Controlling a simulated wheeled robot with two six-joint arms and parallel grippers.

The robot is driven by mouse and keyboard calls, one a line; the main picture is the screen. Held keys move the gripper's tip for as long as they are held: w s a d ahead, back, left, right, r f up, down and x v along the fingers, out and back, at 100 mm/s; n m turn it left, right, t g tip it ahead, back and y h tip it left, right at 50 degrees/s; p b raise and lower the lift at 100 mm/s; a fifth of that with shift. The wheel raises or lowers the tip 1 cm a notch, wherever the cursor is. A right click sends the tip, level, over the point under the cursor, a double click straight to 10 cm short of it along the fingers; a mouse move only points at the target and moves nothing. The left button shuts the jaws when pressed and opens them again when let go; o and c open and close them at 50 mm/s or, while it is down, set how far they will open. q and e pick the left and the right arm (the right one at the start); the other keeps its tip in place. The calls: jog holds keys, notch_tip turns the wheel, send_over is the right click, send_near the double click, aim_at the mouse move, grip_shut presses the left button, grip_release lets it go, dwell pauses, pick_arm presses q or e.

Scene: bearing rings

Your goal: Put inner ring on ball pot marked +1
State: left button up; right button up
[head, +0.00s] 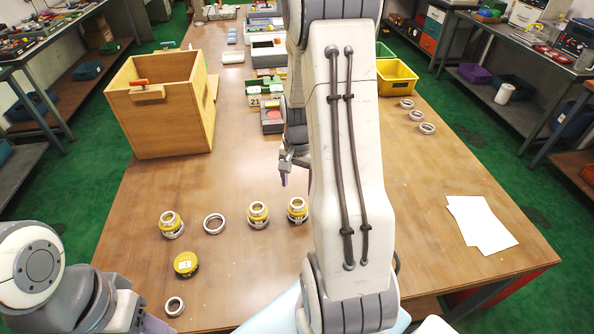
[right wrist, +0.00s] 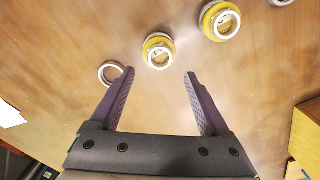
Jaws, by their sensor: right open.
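Three yellow ball pots with metal tops stand in a row in the head view: left (head: 171,224), middle (head: 258,215) and right (head: 297,210). Their marks are too small to read. A bare metal ring (head: 214,224) lies between the left and middle pots; another ring (head: 174,306) lies near the front edge. My right gripper (head: 285,174) is open and empty beyond the row. In the right wrist view, its fingers (right wrist: 156,88) are apart, with a pot (right wrist: 159,50), a second pot (right wrist: 220,20) and a ring (right wrist: 111,73) ahead. My left gripper (head: 148,322) is low at left.
Several loose rings (head: 427,128) lie at the right. A wooden box (head: 160,118), bins (head: 396,78) and white paper (head: 480,224) also stand or lie on the table. My right arm hides its middle.

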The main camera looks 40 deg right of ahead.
notch_tip(320, 180, up, 6)
jog(key=s+a+r+n, duration=0.2)
jog(key=a+n, duration=0.3)
jog(key=a, duration=0.6)
jog(key=s+a+r+n, duration=0.1)
jog(key=a+r+n, duration=0.3)
jog(key=a, duration=0.6)
jog(key=s+a+n+y, duration=0.1)
jog(key=s+a+n, duration=0.9)
jog(key=s, duration=0.3)
jog(key=shift+s+a+r+n, duration=0.25)
jog(key=shift+n, duration=0.45)
